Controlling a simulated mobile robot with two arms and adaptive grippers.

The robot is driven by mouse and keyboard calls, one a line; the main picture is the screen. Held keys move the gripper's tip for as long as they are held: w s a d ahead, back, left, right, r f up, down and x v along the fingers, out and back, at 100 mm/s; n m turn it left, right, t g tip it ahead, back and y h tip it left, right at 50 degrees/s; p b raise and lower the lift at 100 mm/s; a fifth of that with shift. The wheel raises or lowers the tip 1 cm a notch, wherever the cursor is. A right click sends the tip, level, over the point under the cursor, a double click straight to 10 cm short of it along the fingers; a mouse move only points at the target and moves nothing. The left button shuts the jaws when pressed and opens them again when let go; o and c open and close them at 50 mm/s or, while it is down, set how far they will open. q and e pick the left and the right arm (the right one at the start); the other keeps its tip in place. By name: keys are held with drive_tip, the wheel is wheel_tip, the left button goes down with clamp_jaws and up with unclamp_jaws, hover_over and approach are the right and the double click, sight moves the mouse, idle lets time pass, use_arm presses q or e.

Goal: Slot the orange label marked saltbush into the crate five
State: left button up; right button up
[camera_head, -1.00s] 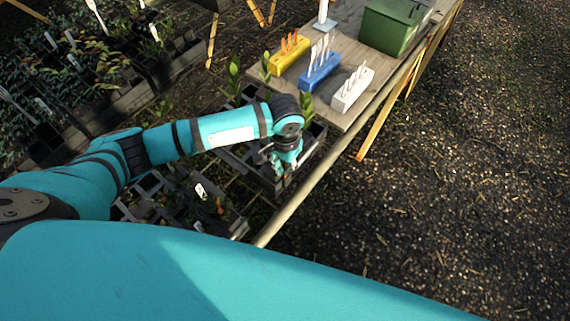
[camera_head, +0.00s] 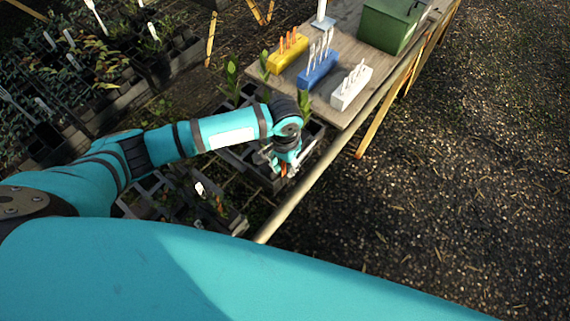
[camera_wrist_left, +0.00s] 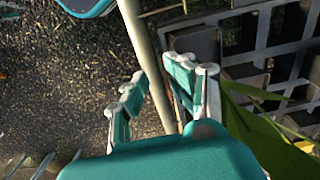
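My left gripper (camera_head: 285,170) hangs over the near right end of a dark divided crate (camera_head: 262,178). In the left wrist view its two fingers (camera_wrist_left: 155,85) stand apart, with nothing clearly seen between them. A small orange piece (camera_head: 284,169) shows at the fingers in the head view. It may be a label, but its writing cannot be read and I cannot tell whether it touches the crate. The crate's grid of compartments (camera_wrist_left: 285,62) shows at the right of the wrist view. No crate number is readable. My right gripper is not in view.
A wooden table (camera_head: 350,110) holds a yellow block (camera_head: 275,66) with orange labels, a blue block (camera_head: 312,76), a white block (camera_head: 345,96) and a green box (camera_head: 385,30). A pale pole (camera_head: 300,200) runs beside the crates. Leafy plants (camera_head: 232,78) rise near my arm.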

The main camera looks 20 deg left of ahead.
use_arm(q)
drive_tip(key=shift+w+a, duration=0.1)
drive_tip(key=shift+a, duration=0.05)
wheel_tip(320, 180, up, 12)
idle(0.3)
idle(0.5)
